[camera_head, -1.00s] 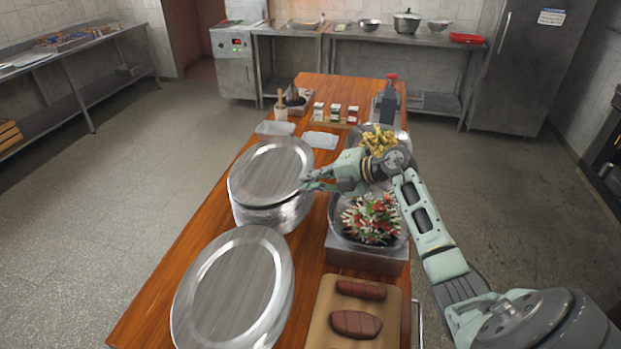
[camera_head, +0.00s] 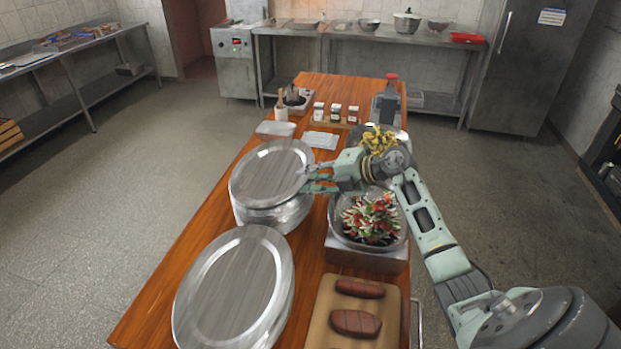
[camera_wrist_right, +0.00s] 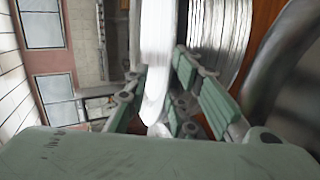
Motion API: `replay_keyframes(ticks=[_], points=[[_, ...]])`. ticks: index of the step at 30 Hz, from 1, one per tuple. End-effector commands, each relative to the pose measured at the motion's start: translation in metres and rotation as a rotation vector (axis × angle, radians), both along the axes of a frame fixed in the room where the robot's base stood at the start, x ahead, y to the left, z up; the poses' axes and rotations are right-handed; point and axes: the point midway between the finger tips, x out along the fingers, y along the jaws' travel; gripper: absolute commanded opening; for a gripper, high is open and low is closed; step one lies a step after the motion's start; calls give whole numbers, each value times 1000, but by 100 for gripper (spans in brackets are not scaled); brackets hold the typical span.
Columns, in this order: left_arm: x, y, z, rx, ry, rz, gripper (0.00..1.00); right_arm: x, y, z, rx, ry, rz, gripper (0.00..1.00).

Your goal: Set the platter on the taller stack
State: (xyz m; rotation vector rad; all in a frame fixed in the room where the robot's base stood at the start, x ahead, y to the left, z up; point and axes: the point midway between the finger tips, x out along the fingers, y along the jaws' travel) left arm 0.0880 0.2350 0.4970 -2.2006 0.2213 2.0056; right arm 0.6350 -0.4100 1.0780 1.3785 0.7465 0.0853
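Two stacks of silver oval platters stand on the wooden table. The top platter (camera_head: 270,168) lies over the far stack (camera_head: 275,218). The near stack (camera_head: 232,290) stands closer to me, its top flat and bare. My right gripper (camera_head: 306,181) is at the right rim of the far top platter, fingers on both sides of the rim. In the right wrist view, the platter's edge (camera_wrist_right: 156,70) runs between the fingers and appears pinched, with the stacked platters (camera_wrist_right: 222,40) to the right across a narrow gap. My left gripper is not in view.
A glass bowl of red and white food (camera_head: 372,218) sits just under my right forearm, with yellow food (camera_head: 378,138) behind it. A board (camera_head: 322,325) with meat lies at the front right. Spice jars (camera_head: 336,112) and clear trays (camera_head: 320,140) stand farther back.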

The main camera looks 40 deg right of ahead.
Motion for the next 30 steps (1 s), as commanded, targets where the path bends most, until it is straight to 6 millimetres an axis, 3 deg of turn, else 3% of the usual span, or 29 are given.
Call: replay_keyframes(ticks=[11,24,30], points=[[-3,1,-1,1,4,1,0,-6,-2,-5,-3,14,3,27],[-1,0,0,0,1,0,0,-52,-32,24,-3,9,0,27],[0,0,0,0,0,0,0,-62,-37,31,-1,7,2,27]])
